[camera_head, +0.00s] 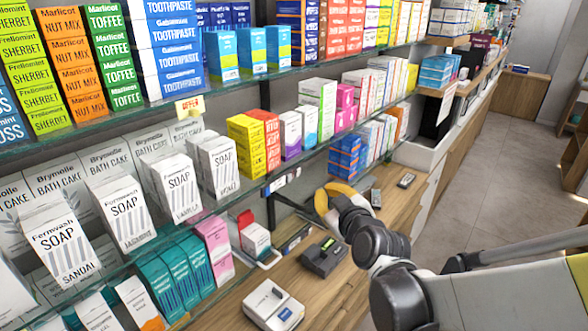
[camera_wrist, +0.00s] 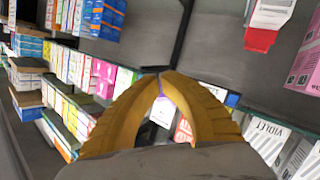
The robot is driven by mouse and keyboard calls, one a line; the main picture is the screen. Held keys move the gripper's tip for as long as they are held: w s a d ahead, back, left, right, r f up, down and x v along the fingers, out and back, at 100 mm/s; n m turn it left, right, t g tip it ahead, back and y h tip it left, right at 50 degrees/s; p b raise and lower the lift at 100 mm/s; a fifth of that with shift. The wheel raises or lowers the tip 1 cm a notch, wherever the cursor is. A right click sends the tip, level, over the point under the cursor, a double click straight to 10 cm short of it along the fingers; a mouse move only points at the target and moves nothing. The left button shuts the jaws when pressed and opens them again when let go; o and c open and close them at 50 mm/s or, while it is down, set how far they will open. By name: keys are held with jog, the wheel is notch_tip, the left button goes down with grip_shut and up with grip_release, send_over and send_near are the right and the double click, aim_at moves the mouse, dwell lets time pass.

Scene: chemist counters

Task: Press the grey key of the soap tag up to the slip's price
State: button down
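Fernwash soap boxes, white with grey stripes (camera_head: 122,212), stand in a row on the middle glass shelf at left in the head view. A small white tag with dark marks (camera_head: 283,181) hangs at that shelf's edge, right of the soap; its digits and keys are too small to read. I cannot tell whether it is the soap tag. My gripper (camera_head: 335,198) is right of this tag and apart from it, above the wooden counter. In the wrist view its yellow fingers (camera_wrist: 162,74) meet at the tips, with nothing held. No price slip can be made out for certain.
On the counter (camera_head: 225,308) are a dark device with a green display (camera_head: 323,255), a white device with a blue display (camera_head: 273,305) and a red-topped white box (camera_head: 255,238). Glass shelves with packed boxes overhang it. The floor (camera_head: 480,180) at right is clear.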

aim_at(295, 176)
jog(key=w+a, duration=0.4)
jog(key=a, duration=0.1)
jog(key=shift+w+a, duration=0.25)
jog(key=shift+a, duration=0.15)
jog(key=shift+a+b, duration=0.1)
jog(key=shift+b, duration=0.2)
dwell(1.0)
jog(key=shift+w+a, duration=0.25)
jog(key=shift+w+a, duration=0.3)
jog(key=shift+a, duration=0.05)
dwell(0.8)
dwell(0.3)
jog(key=shift+s+d+b, duration=0.3)
jog(key=shift+s+d, duration=0.3)
jog(key=shift+d, duration=0.1)
jog(key=s+d, duration=0.1)
jog(key=d, duration=0.1)
jog(key=s+d, duration=0.2)
dwell(0.3)
